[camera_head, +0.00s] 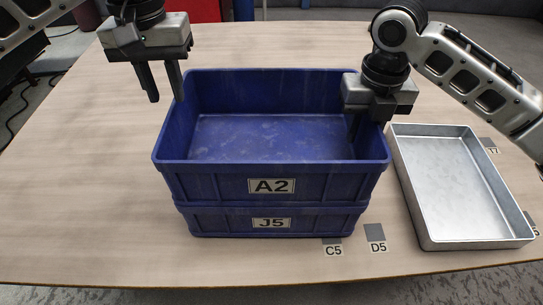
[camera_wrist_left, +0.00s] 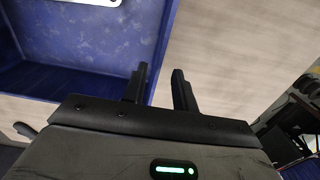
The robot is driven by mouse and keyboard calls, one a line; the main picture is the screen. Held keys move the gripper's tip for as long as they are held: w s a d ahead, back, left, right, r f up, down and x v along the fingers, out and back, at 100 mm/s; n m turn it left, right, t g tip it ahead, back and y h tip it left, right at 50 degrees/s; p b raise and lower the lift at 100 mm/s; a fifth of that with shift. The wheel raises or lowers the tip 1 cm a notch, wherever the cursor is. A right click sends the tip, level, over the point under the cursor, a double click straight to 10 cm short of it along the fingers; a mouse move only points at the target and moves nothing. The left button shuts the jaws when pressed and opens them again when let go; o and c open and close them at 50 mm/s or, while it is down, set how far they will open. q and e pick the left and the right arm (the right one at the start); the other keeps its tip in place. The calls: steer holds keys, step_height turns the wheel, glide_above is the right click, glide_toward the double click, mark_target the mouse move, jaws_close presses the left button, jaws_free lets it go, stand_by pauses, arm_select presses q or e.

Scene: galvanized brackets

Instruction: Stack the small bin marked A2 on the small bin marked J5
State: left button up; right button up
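The blue bin marked A2 (camera_head: 215,180) sits on top of the blue bin marked J5 (camera_head: 210,222), upright and seemingly lined up with it. The upper bin is empty. My left gripper (camera_head: 163,88) is above and just left of the bin's far left corner, fingers apart with nothing between them. In the left wrist view its two fingers (camera_wrist_left: 160,85) are apart beside the blue bin wall (camera_wrist_left: 80,88). My right gripper (camera_head: 356,125) is at the right wall of the upper bin; its fingers are partly hidden, and I cannot tell whether they grip the wall.
A shallow metal tray (camera_head: 437,238) stands right of the bins. Flat labels C5 (camera_head: 333,251), D5 (camera_head: 376,246) and T7 (camera_head: 492,149) lie on the wooden table. The table (camera_head: 80,180) is clear on the left.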

arm_select(q)
step_height(320, 180, up, 4)
steer(key=shift+r, duration=0.5)
arm_select(e)
steer(key=shift+r, duration=0.25)
step_height(320, 180, up, 12)
steer(key=shift+f, duration=0.2)
